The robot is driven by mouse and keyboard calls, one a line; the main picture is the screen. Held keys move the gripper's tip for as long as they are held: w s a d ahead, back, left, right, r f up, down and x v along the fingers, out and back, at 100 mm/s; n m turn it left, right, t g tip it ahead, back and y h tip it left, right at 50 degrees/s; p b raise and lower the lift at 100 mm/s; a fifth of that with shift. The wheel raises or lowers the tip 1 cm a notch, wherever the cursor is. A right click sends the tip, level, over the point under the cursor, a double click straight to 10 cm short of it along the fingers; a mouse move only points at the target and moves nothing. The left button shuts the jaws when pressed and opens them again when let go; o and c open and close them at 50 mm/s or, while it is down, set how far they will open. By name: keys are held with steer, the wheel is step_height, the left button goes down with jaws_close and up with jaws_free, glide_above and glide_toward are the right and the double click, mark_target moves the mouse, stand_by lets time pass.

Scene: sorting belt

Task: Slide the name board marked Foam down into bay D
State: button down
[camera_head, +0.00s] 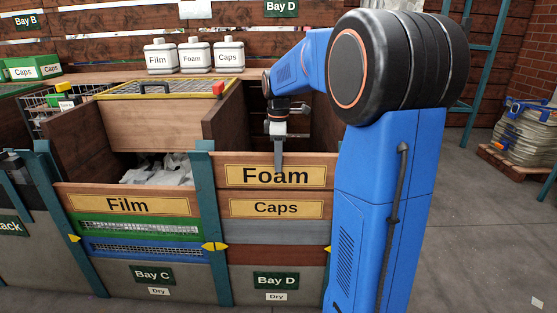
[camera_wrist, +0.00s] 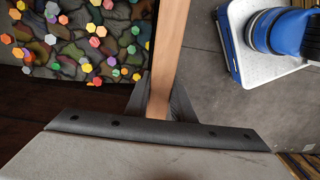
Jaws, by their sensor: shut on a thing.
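The Foam board (camera_head: 275,176) is a pale wooden board with a yellow plate, level at the front of bay D, directly above the Caps board (camera_head: 276,208). No clear gap shows between them; I cannot tell whether they touch. Its left end is beside the teal post (camera_head: 206,215); my arm hides the post at its right end. My gripper (camera_head: 278,160) points down from above and is shut on the board's top edge near its middle. In the wrist view my gripper (camera_wrist: 160,105) has a finger on each side of the board's edge (camera_wrist: 168,50).
Grey and red-brown boards lie below Caps, above the Bay D sign (camera_head: 276,281). Bay C (camera_head: 127,204) on the left has a Film board and holds pale film. Behind the board, coloured caps (camera_wrist: 95,30) lie in the bay. Three labelled jars (camera_head: 197,57) stand on the back shelf.

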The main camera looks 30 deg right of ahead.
steer(key=shift+f, duration=0.25)
steer(key=c, duration=1.4)
jaws_free()
steer(key=shift+c, duration=0.2)
steer(key=shift+f, duration=0.1)
step_height(320, 180, up, 18)
steer(key=shift+f, duration=0.25)
steer(key=s+a+f+m+t, duration=0.1)
steer(key=s+a+f+m, duration=0.2)
steer(key=s+a, duration=0.35)
steer(key=s+a+f+m+t, duration=0.15)
steer(key=s+a+f, duration=0.25)
steer(key=s, duration=0.5)
steer(key=s+a+f+m+t, duration=0.1)
steer(key=s+a+f+m, duration=0.2)
steer(key=s+f, duration=0.4)
steer(key=s+a+f+m+t, duration=0.1)
steer(key=s+a+f+m, duration=0.2)
steer(key=s+f, duration=0.4)
steer(key=shift+f+m, duration=0.25)
steer(key=shift+m, duration=0.1)
